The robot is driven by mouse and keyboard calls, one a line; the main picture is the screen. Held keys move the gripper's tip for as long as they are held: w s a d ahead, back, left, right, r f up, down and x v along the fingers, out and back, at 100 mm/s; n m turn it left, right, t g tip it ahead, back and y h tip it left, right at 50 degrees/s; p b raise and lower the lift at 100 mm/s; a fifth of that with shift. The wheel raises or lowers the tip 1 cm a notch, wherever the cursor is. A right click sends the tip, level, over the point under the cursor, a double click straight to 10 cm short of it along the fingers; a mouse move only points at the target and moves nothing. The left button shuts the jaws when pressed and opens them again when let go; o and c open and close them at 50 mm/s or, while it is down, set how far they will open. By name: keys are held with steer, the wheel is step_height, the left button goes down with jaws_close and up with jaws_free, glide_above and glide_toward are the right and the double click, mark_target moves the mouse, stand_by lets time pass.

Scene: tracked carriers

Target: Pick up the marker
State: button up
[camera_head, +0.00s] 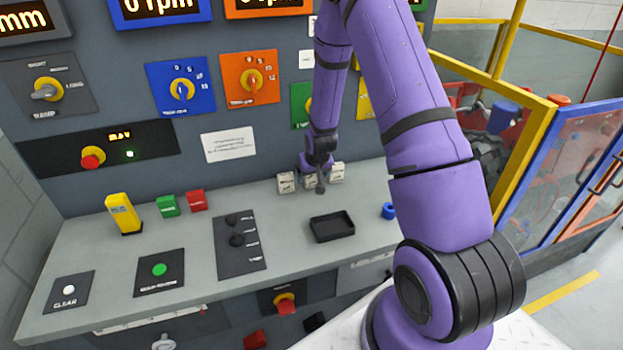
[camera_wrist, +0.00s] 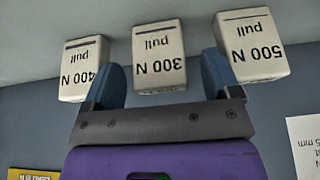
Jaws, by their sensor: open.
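No thing in view is labelled as a marker; the three small white blocks by my gripper may be what is meant. In the wrist view their upside-down labels read "400 N pull" (camera_wrist: 82,68), "300 N pull" (camera_wrist: 158,57) and "500 N pull" (camera_wrist: 252,48). My gripper (camera_wrist: 160,70) is open, with its blue fingers either side of the 300 N block, their tips beside the neighbouring blocks. Whether they touch is unclear. In the head view my gripper (camera_head: 318,182) is low at the bench's back, among the white blocks (camera_head: 286,182); it partly hides the middle one.
The grey bench (camera_head: 200,265) carries a black tray (camera_head: 332,226), a blue ring (camera_head: 389,211), a yellow block (camera_head: 123,213), and green (camera_head: 167,205) and red (camera_head: 197,200) blocks. A panel with knobs (camera_head: 182,88) rises behind. A yellow-framed fence (camera_head: 525,150) stands right.

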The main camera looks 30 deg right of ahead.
steer(key=shift+x, duration=1.2)
steer(key=shift+c, duration=0.5)
steer(key=c, duration=0.9)
steer(key=shift+r, duration=0.15)
